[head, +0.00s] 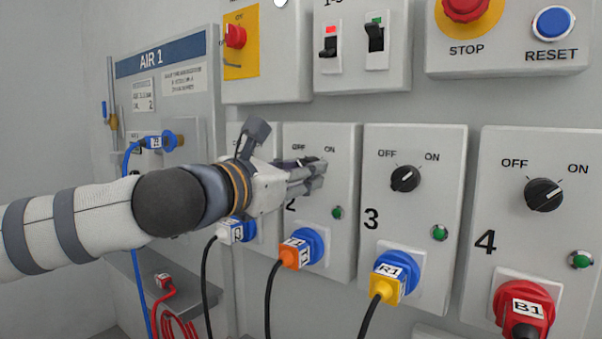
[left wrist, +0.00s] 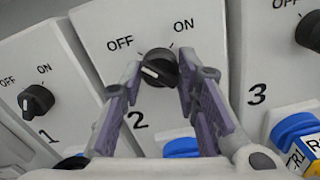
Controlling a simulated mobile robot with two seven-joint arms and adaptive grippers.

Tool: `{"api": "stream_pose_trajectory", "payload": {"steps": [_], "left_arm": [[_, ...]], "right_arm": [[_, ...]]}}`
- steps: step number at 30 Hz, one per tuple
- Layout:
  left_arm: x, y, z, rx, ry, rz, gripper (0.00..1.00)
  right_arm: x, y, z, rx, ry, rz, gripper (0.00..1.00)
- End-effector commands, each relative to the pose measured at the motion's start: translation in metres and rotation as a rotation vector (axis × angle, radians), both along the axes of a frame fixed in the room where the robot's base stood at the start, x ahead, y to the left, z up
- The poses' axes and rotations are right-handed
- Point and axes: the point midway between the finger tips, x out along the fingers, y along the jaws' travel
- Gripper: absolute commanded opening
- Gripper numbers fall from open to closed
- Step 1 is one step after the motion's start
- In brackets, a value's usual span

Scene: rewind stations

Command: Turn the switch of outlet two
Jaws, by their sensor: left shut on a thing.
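Outlet two is a grey panel (head: 340,135) with OFF and ON labels, a green lamp (head: 337,212) and a blue socket (head: 315,243). Its black switch knob (left wrist: 158,66) shows in the left wrist view below the labels, its white mark on the left, OFF side. In the head view my gripper hides the knob. My left gripper (head: 316,172) reaches in from the left to this panel. In the left wrist view its two purple-padded fingers (left wrist: 158,82) are shut on the knob, one on each side. My right gripper is not in view.
Outlet three's knob (head: 405,179) and outlet four's knob (head: 543,194) are to the right. An orange plug (head: 291,256) and a yellow plug (head: 388,284) with black cables hang below. Above are boxes with switches (head: 376,38) and a red stop button (head: 467,6).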

Motion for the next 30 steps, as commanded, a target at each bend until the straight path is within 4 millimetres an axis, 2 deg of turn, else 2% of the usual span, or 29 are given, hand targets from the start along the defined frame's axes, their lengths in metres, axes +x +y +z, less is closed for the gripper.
{"api": "stream_pose_trajectory", "payload": {"steps": [20, 21, 23, 30], "left_arm": [[-0.0001, -0.0003, -0.0005, -0.046, 0.034, 0.0, 0.01], [-0.0001, -0.0003, -0.0005, -0.046, 0.034, 0.0, 0.34], [-0.0001, -0.0003, -0.0005, -0.045, 0.034, 0.0, 0.47], [-0.0001, -0.0003, -0.0003, -0.044, 0.033, 0.0, 0.49]], "right_arm": [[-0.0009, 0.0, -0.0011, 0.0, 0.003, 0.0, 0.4], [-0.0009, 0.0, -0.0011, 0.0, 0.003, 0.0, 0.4], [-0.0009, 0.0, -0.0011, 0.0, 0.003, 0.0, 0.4], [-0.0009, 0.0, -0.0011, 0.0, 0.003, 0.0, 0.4]]}}
